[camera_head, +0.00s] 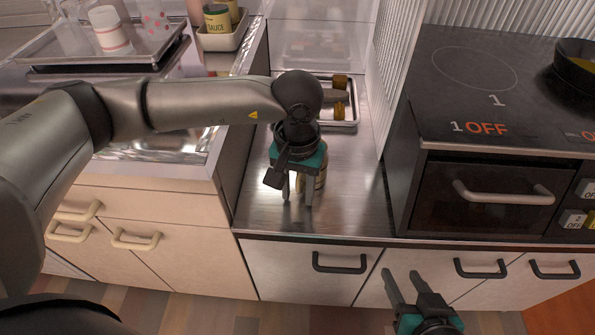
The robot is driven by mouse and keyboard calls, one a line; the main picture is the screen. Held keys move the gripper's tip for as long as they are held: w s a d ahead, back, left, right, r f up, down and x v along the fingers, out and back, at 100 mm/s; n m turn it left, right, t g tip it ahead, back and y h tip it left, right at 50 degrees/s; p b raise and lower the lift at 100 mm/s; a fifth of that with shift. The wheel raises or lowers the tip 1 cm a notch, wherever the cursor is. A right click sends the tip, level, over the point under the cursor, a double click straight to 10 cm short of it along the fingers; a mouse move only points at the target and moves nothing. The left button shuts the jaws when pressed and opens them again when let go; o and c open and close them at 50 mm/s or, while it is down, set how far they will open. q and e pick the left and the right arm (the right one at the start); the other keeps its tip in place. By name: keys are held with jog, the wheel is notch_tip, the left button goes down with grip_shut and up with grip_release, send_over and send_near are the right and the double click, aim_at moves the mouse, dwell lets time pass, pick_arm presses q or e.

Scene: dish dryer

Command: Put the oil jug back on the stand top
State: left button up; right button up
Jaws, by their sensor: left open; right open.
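My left gripper (298,192) points down over the steel counter, with its two fingers apart. A small tan and glassy vessel (322,178), probably the oil jug, stands on the counter just behind and beside the fingers. The gripper hides most of it, and I cannot tell whether they touch. A low metal tray or stand (350,124) with brown-capped items (340,82) is at the back of the counter, partly behind my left arm. I cannot tell for sure that it is the stand. My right gripper (392,283) is open and empty, low in front of the cabinet doors.
A ribbed panel (389,75) and the stove with oven (480,195) bound the counter on the right. A dark pan (577,68) sits on the stove. At the left are a tray (70,58) with cups and a caddy (226,42) with a sauce can (217,22). The front counter (345,215) is clear.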

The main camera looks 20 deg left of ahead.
pick_arm(q)
jog(key=shift+r, duration=0.15)
jog(key=shift+r+p, duration=0.7)
jog(key=shift+r, duration=0.6)
notch_tip(320, 180, up, 4)
jog(key=shift+r+p, duration=0.2)
jog(key=shift+p, duration=0.75)
notch_tip(320, 180, up, 3)
jog(key=shift+r+p, duration=0.1)
jog(key=shift+p, duration=0.55)
jog(key=shift+s+r+p, duration=0.1)
jog(key=shift+r+p, duration=0.2)
jog(key=shift+r, duration=0.6)
pick_arm(e)
jog(key=s+d+f+g+h, duration=0.3)
jog(key=s+d+g, duration=0.2)
jog(key=d+g, duration=0.1)
jog(key=shift+d+f+m, duration=0.25)
jog(key=shift+f+m, duration=0.15)
